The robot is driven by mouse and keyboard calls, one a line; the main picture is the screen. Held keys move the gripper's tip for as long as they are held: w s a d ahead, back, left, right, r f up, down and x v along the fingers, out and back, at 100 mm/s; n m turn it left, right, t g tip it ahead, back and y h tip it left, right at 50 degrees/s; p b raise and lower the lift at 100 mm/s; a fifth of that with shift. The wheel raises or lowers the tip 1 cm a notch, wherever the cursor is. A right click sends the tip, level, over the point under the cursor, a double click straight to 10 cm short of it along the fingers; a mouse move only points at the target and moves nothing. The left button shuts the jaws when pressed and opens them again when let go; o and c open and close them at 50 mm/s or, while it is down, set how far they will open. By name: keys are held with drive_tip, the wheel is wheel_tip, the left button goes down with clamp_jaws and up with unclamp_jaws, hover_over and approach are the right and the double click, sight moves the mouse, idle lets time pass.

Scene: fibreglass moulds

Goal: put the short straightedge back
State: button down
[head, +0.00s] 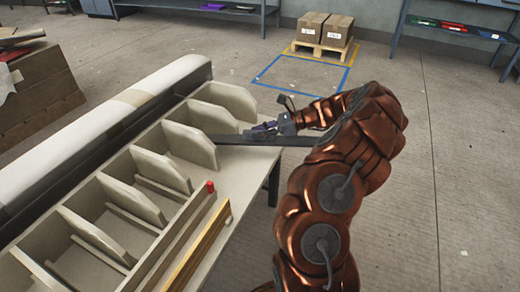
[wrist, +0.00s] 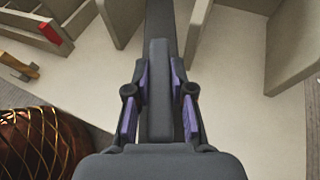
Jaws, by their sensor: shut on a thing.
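The short straightedge is a dark grey flat bar (head: 232,139) with a lighter raised grip block along its middle; it also shows in the wrist view (wrist: 158,60). My gripper (head: 270,130) is shut on the grip block, with a finger on each side in the wrist view (wrist: 159,88). The bar is held across the far end of the bench, its left end beside the pale upright ribs (head: 190,145). I cannot tell whether it touches the bench. A slotted rail with a red-topped post (head: 210,187) and a yellow wooden strip (head: 195,258) runs along the bench's near side.
A long white rounded mould (head: 110,125) lies behind the ribs. Boxes on a pallet (head: 322,35) stand beyond a blue floor outline. Shelves (head: 460,25) line the wall. The floor at right is clear.

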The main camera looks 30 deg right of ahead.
drive_tip(key=shift+f+b, duration=0.8)
drive_tip(key=shift+f, duration=2.1)
drive_tip(key=c, duration=1)
unclamp_jaws()
